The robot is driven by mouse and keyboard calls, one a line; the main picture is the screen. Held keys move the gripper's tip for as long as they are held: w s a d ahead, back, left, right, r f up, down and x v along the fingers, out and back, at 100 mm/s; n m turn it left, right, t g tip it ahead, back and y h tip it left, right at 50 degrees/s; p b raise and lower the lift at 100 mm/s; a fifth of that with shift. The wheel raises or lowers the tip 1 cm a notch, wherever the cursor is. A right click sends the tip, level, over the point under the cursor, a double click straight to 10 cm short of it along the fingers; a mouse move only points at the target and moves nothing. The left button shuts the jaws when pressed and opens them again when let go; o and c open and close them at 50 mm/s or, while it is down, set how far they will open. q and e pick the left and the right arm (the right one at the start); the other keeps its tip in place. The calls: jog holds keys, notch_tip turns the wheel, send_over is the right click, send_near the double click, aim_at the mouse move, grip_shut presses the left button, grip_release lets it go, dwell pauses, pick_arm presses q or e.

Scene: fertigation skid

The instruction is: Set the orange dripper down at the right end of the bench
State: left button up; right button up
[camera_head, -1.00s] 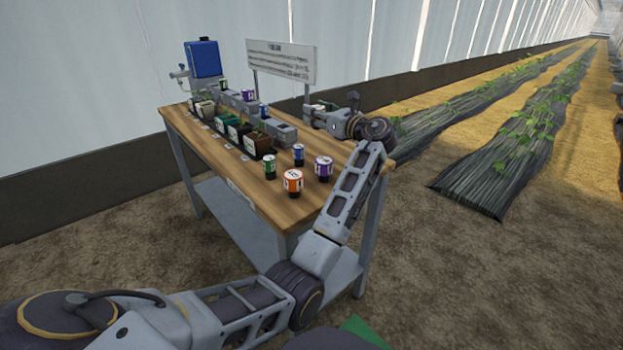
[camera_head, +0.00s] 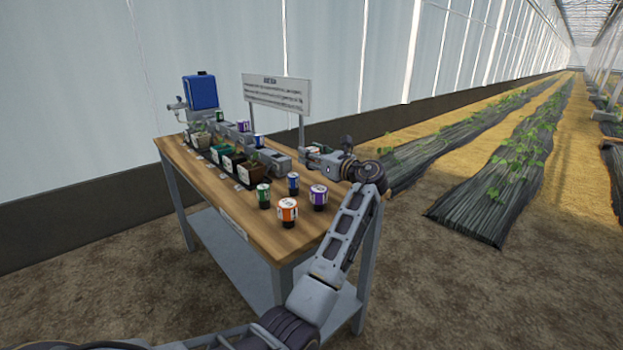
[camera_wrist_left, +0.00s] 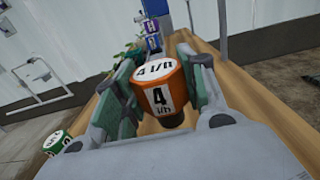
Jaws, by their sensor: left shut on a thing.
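My left gripper (camera_head: 306,157) is over the back edge of the bench (camera_head: 262,236), below the sign. In the left wrist view my left gripper (camera_wrist_left: 150,98) is shut on an orange dripper (camera_wrist_left: 158,92) with a white "4 l/h" label, between its green pads. In the head view the held dripper is mostly hidden by the gripper. Another orange-and-white dripper (camera_head: 288,211) stands at the bench's near right end. Beside it stand a purple (camera_head: 318,196), a blue (camera_head: 293,182) and a green dripper (camera_head: 263,195). My right gripper is not in view.
Planters (camera_head: 250,166) and grey blocks (camera_head: 272,160) line the middle and left of the bench. A blue tank (camera_head: 201,93) stands at the far left, a sign (camera_head: 276,93) behind. Bare wood shows along the front edge and at the right corner.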

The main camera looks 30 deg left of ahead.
pick_arm(q)
jog(key=shift+f, duration=0.5)
jog(key=shift+f, duration=0.1)
jog(key=shift+f+b, duration=1.35)
jog(key=shift+f, duration=1.05)
jog(key=o, duration=0.7)
jog(key=shift+f, duration=0.1)
